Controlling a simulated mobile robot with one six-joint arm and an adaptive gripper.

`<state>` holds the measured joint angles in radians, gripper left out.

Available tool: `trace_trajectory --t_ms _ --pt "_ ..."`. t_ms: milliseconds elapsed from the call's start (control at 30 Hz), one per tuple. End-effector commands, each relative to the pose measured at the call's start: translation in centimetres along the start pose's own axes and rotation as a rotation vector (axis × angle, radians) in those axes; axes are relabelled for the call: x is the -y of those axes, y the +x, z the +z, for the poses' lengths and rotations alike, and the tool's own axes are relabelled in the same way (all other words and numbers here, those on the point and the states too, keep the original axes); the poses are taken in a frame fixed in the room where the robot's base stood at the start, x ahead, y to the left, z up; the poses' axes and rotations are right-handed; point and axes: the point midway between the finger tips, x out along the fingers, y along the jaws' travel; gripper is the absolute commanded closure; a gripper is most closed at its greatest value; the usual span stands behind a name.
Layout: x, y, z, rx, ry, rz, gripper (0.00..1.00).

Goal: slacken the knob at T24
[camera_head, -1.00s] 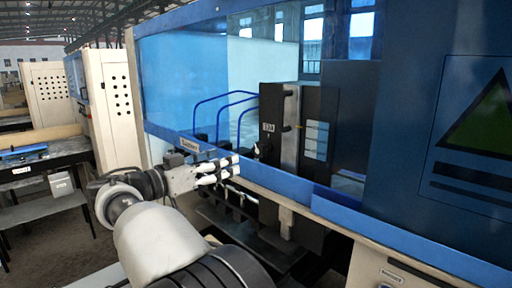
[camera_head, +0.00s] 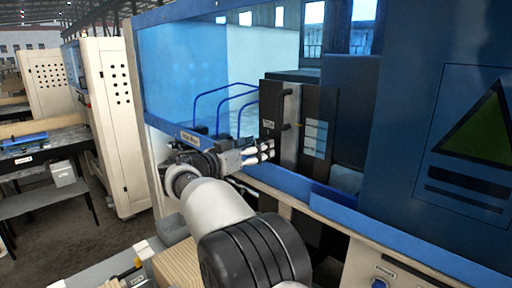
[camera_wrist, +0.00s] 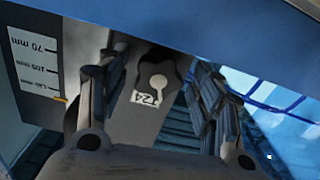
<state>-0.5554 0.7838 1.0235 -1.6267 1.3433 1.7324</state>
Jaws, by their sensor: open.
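The T24 label (camera_wrist: 146,98) shows in the wrist view on a grey plate, and also on the dark unit in the head view (camera_head: 268,124). My gripper (camera_wrist: 158,64) is open, with one finger on each side of the knob in the picture. Whether the fingers touch it or stop short I cannot tell. In the head view my gripper (camera_head: 266,151) points at the unit just below the label. The knob is hidden there.
A blue rail (camera_head: 285,181) runs along the machine front below my gripper. Blue curved tubes (camera_head: 224,100) stand behind. A scale plate marked in mm (camera_wrist: 36,62) lies left in the wrist view.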

Motion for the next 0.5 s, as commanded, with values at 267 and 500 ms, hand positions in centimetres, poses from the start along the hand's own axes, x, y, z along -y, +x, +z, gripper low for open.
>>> trace_trajectory --t_ms 267,500 --pt "-0.01 -0.03 -0.02 0.0 0.0 0.0 0.56" --pt "-0.01 -0.04 -0.03 0.0 0.0 0.0 0.72"
